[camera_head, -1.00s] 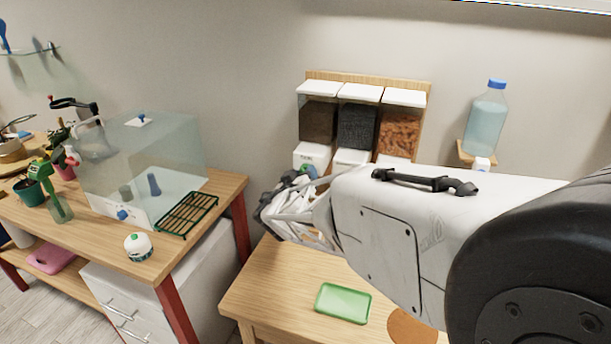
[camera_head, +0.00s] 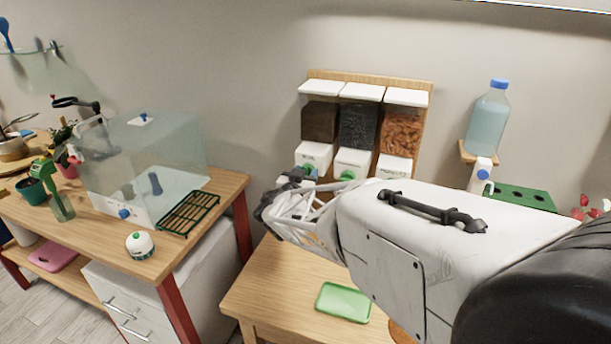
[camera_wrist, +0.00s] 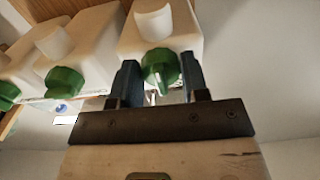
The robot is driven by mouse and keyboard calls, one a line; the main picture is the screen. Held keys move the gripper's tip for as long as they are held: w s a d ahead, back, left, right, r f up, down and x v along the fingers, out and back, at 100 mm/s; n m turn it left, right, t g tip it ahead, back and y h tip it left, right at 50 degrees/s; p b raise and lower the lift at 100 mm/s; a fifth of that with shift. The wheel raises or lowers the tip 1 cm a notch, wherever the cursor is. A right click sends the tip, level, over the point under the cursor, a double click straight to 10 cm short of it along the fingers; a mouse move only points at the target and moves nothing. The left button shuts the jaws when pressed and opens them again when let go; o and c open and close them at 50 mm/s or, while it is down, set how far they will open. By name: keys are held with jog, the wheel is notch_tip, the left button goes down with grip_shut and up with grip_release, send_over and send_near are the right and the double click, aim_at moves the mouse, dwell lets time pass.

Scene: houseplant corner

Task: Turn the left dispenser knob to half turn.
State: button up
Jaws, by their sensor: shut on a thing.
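The left dispenser (camera_head: 319,121) hangs at the left end of a row of three on the wall, with dark brown fill and a white base. Its green knob (camera_wrist: 159,68) shows between the two blue fingers of my gripper (camera_wrist: 160,76) in the wrist view. My gripper is shut on this knob. In the head view the gripper (camera_head: 297,179) is at the front of the left dispenser's base, and the green knob (camera_head: 309,170) shows partly behind it. The knob's exact turn angle is hard to tell.
The middle dispenser (camera_head: 359,126) with its green knob (camera_head: 347,175) and the right dispenser (camera_head: 401,132) stand close beside. Below is a wooden table with a green tray (camera_head: 343,303). A water bottle (camera_head: 487,118) stands on a shelf at right; a glass tank (camera_head: 150,160) is at left.

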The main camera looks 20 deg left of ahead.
jog(key=o, duration=0.9)
jog(key=shift+s, duration=0.15)
jog(key=s, duration=0.7)
jog(key=shift+s, duration=0.25)
jog(key=shift+d, duration=0.1)
